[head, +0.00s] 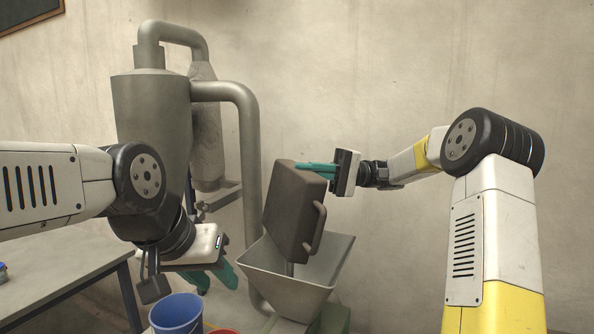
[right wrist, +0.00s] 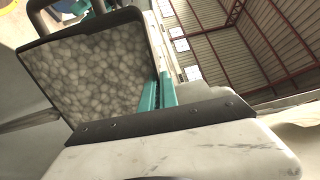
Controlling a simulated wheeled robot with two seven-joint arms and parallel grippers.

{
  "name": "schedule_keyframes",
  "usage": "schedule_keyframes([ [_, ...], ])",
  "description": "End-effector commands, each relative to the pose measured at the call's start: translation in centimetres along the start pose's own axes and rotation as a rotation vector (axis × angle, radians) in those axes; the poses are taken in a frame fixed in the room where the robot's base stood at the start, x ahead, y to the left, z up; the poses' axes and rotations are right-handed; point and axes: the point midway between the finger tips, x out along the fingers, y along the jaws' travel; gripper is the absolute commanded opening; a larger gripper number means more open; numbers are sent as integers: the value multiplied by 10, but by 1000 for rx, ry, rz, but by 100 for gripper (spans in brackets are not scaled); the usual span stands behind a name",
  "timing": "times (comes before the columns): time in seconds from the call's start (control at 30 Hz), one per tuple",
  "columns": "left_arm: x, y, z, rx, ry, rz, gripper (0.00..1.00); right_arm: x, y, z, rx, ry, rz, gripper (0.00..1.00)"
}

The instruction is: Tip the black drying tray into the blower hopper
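The black drying tray (head: 294,205) is tipped steeply on edge above the blower hopper (head: 290,272), its underside and one side handle facing the head camera. Its lower edge is within the hopper's mouth; I cannot tell whether it touches. My right gripper (head: 308,168) is shut on the tray's upper edge. In the right wrist view the tray (right wrist: 148,45) shows a layer of pale rounded pieces (right wrist: 85,75) inside, and the teal fingers (right wrist: 158,90) sit close together at its rim.
A grey blower machine (head: 152,110) with a bent pipe (head: 245,130) stands behind the hopper. A blue bucket (head: 176,314) is at the bottom, with a red rim beside it. A grey table (head: 60,275) is at the left. A green object (head: 333,318) stands below the hopper's right side.

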Motion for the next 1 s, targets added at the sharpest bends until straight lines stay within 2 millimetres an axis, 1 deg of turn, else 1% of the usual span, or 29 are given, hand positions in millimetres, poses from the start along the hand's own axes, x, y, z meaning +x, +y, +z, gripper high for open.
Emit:
schedule_keyframes([
  [0.1, 0, 0, 0, 0, 0, 0, 36, -7, 0, 0, 0, 0, -37, 0],
  [0.27, 0, 0, 0, 0, 0, 0, 36, -11, 0, 0, 0, 0, -60, 0],
  [1.0, 0, 0, 0, 0, 0, 0, 36, -11, 0, 0, 0, 0, -61, 0],
])
